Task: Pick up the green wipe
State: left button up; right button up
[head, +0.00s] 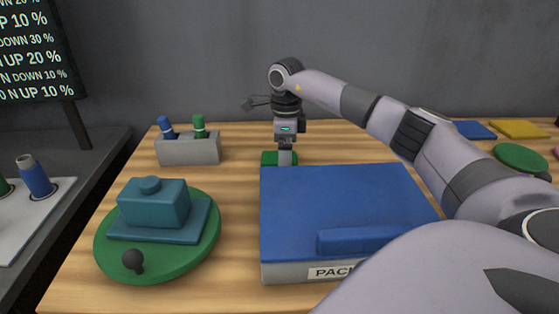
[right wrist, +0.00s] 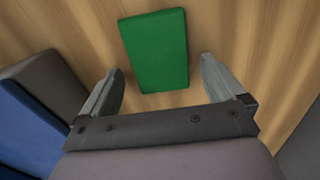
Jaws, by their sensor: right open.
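The green wipe (head: 268,158) lies on the wooden table just behind the blue-lidded box, partly hidden by my right gripper (head: 286,157). In the right wrist view the wipe (right wrist: 155,50) is a flat green rectangle on the wood, ahead of the fingertips. My right gripper (right wrist: 161,78) is open and empty, pointing down, with its fingers to either side of the wipe's near end. I cannot tell if the fingers touch the table. My left gripper is in neither view.
The box with a blue lid (head: 335,195) stands close in front of the wipe. A green turntable (head: 107,255) carries a teal block (head: 153,205). A grey holder (head: 188,150) with blue and green bottles stands at the back left. Colored pads (head: 520,129) lie at the right.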

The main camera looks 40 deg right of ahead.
jog(key=c, duration=1.1)
jog(key=shift+r, duration=0.1)
pick_arm(q)
jog(key=p, duration=0.1)
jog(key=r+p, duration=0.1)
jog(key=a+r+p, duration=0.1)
jog(key=p, duration=0.1)
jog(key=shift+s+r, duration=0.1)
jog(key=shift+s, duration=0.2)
pick_arm(e)
notch_tip(320, 180, up, 20)
jog(key=shift+f, duration=0.1)
